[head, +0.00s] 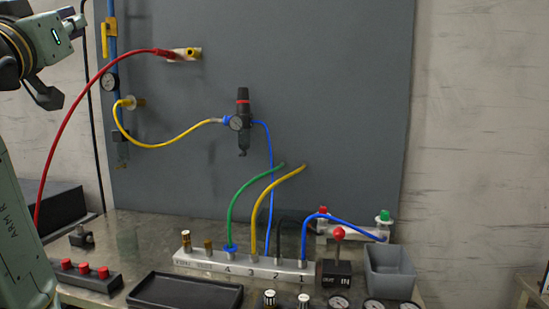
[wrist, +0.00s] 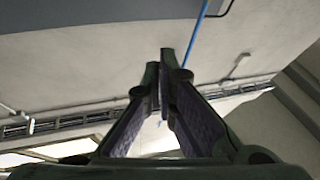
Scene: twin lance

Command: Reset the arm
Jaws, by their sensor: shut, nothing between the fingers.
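My gripper shows in the wrist view (wrist: 162,75), its two fingers shut against each other with nothing between them. The wrist camera looks up along a pale wall, with a blue pipe (wrist: 195,45) behind the fingertips. In the head view my arm (head: 35,45) is raised at the upper left, beside the grey panel (head: 330,70). The dark gripper end there is only partly in the picture and is clear of the bench and hoses.
A red hose (head: 68,122) arches close beside my arm. A manifold (head: 205,265) with green, yellow and blue hoses stands on the bench, near a black tray (head: 185,303), a grey bin (head: 390,285) and a red-knobbed lever (head: 339,234). The panel's upper right is free.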

